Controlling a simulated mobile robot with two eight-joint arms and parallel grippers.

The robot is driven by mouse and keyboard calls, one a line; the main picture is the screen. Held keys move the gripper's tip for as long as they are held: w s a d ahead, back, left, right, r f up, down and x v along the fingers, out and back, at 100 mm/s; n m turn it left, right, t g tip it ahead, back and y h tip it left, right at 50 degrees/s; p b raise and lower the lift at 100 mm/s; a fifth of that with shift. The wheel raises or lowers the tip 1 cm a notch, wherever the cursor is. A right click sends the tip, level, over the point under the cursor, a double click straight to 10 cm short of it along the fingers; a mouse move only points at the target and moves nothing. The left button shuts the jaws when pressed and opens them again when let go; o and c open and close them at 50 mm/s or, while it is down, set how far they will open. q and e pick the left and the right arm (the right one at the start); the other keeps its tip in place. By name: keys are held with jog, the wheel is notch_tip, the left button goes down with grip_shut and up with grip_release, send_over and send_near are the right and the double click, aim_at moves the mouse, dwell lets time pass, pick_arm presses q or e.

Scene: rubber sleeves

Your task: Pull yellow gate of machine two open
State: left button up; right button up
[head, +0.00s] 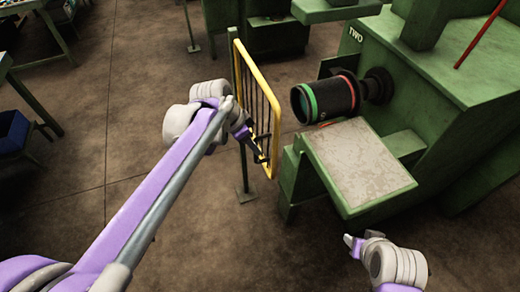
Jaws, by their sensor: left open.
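The yellow gate (257,78) is a tall yellow frame with thin dark bars. It stands upright beside a green post (238,125), in front of the green machine marked TWO (440,75). My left gripper (261,156) is at the gate's lower part, with its dark open fingers by the bars and frame. I cannot tell whether they touch it or surround a bar. My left wrist is close to the gate's left side. My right gripper (350,241) is low in front of the machine, away from the gate; its fingers are mostly hidden.
A black cylinder with green and red rings (328,98) sticks out of the machine towards the gate. Below it is a worn, pale-topped platform (358,163). A blue bin (13,132) stands at the far left. The brown floor left of the gate is clear.

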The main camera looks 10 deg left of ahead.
pick_arm(q)
jog(key=x, duration=0.6)
jog(key=shift+w+d+f, duration=0.1)
jog(key=shift+w+f, duration=0.1)
jog(key=shift+c, duration=0.2)
grip_shut()
dwell(1.0)
